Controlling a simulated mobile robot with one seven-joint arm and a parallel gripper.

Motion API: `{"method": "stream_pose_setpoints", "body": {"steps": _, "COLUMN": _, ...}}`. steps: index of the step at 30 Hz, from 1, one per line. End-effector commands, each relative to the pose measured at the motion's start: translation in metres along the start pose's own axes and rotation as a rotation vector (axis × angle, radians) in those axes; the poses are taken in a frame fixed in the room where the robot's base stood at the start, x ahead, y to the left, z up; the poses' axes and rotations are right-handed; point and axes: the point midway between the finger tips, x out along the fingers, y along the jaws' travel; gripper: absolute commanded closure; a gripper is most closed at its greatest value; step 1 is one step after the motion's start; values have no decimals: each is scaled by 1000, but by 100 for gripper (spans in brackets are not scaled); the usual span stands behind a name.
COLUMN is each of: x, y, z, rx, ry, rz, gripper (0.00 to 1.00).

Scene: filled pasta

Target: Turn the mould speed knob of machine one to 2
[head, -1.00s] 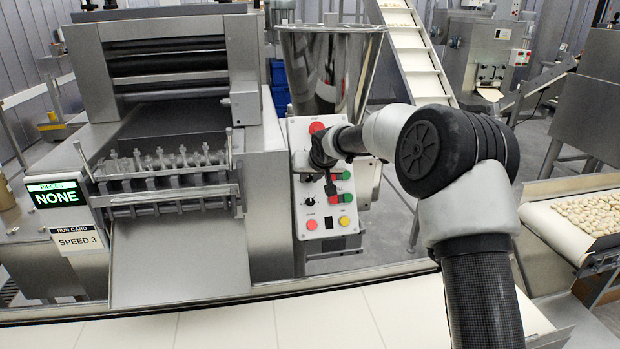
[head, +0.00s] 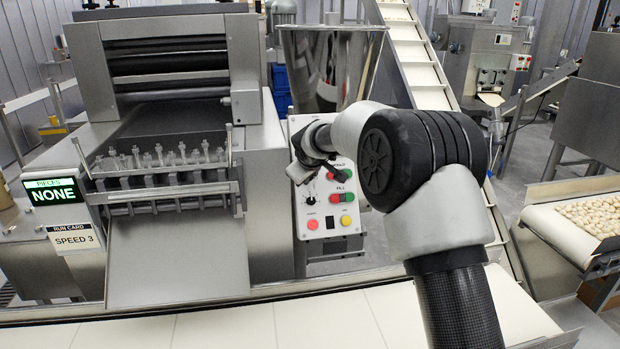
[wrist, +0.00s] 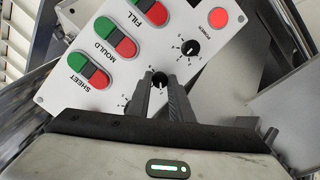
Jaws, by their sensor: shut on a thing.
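The control panel (head: 326,243) of the machine carries red and green button pairs marked SHEET, MOULD and FILL. In the wrist view the panel (wrist: 112,33) appears turned nearly upside down. My gripper (wrist: 160,84) has its two fingers closed on the sides of a small black knob (wrist: 159,79), the middle one of the row, in line with the MOULD buttons (wrist: 108,56). The fingers hide part of its dial, and I cannot read its setting. In the head view my wrist covers this knob and the fingertips.
Another black knob (wrist: 190,47) with a number scale sits close beside the fingers, near a red button (wrist: 218,18). A display (head: 54,191) reads NONE; a run card (head: 74,238) below it reads SPEED 3. A pale conveyor (head: 240,325) runs along the front.

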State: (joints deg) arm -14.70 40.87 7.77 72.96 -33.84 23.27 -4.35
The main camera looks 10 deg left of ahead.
Motion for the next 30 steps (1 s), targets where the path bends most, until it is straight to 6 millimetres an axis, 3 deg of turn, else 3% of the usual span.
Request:
{"method": "stream_pose_setpoints", "body": {"steps": 19, "x": -1, "y": 0, "z": -1, "rx": -52, "ry": 0, "rz": 12, "gripper": 100}}
{"method": "stream_pose_setpoints", "body": {"steps": 20, "x": -1, "y": 0, "z": -1, "rx": -52, "ry": 0, "rz": 12, "gripper": 77}}
{"method": "stream_pose_setpoints", "body": {"steps": 23, "x": 0, "y": 0, "z": -1, "rx": -51, "ry": 0, "rz": 12, "gripper": 62}}
{"method": "stream_pose_setpoints", "body": {"steps": 30, "x": 0, "y": 0, "z": 0, "rx": -51, "ry": -1, "rz": 11, "gripper": 62}}
